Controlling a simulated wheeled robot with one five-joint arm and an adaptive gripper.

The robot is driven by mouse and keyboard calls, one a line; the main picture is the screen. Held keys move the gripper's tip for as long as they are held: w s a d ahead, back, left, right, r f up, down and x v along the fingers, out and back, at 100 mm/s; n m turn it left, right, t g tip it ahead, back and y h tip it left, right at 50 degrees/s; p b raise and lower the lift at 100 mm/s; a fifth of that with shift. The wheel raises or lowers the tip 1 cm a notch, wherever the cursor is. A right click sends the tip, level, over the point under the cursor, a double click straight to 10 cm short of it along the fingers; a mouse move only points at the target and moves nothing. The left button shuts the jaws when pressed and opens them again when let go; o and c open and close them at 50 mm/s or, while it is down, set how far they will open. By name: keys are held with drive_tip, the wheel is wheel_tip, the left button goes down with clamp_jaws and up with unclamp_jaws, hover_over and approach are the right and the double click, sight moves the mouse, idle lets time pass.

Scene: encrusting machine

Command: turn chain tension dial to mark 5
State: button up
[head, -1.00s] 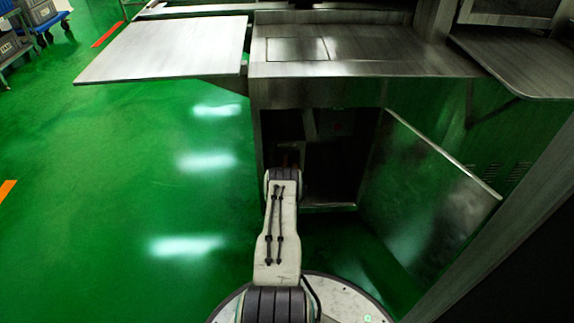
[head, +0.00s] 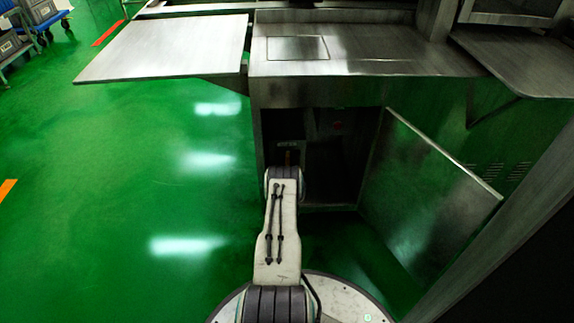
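The encrusting machine (head: 360,62) is a steel cabinet with a flat top. Its lower compartment (head: 333,165) is open and dark inside. My arm reaches forward into the left part of the opening. My gripper is hidden behind my own arm and in the dark compartment, so its fingers do not show.
The open cabinet door (head: 430,190) stands out to the right of the opening, close to my base. A steel side table (head: 165,50) juts out at upper left, and another shelf (head: 520,60) at upper right. The green floor (head: 120,200) on the left is clear. A cart (head: 38,18) stands far left.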

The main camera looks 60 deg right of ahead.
drive_tip(key=v, duration=1.2)
idle(0.3)
drive_tip(key=shift+s+r, duration=0.1)
